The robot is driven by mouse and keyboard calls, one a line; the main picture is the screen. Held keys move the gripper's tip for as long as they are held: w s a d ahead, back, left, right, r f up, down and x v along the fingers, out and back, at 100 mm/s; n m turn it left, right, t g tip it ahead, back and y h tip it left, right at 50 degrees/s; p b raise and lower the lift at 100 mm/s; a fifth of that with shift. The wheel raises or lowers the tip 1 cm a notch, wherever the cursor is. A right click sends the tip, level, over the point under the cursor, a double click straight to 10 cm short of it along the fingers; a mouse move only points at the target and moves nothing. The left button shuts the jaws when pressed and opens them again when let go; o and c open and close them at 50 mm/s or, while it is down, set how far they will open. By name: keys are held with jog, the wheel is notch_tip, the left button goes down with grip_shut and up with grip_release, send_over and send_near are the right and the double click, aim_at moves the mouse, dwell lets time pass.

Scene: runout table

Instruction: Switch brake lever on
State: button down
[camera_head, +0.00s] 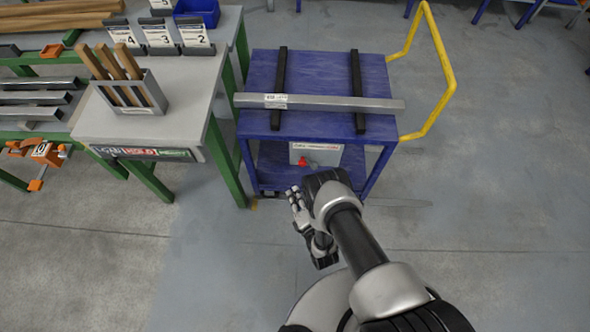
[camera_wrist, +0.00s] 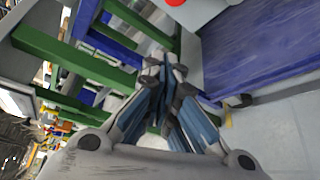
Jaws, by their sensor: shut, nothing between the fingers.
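The brake lever (camera_head: 302,161) shows as a small red handle on a pale panel (camera_head: 328,154) at the front of the blue cart (camera_head: 312,70). In the wrist view, a red part (camera_wrist: 175,2) is cut off by the top edge. My gripper (camera_head: 293,194) is in front of the cart, below and slightly left of the lever in the head view, apart from it. In the wrist view my gripper (camera_wrist: 163,68) has its fingers together and empty. My arm hides part of the cart's lower front right, and the lever's exact setting is too small to tell.
A grey bar (camera_head: 345,103) lies across two black rails on the cart. The cart has a yellow handle (camera_head: 448,88) at right. A green-legged table (camera_head: 190,120) with a holder of wooden handles (camera_head: 135,92) stands close at left. The floor at right is clear.

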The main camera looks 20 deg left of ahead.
dwell(0.3)
jog(key=w+a+b, duration=0.2)
jog(key=w+b, duration=0.2)
jog(key=w, duration=0.5)
jog(key=shift+a+f, duration=0.2)
jog(key=shift+a, duration=0.2)
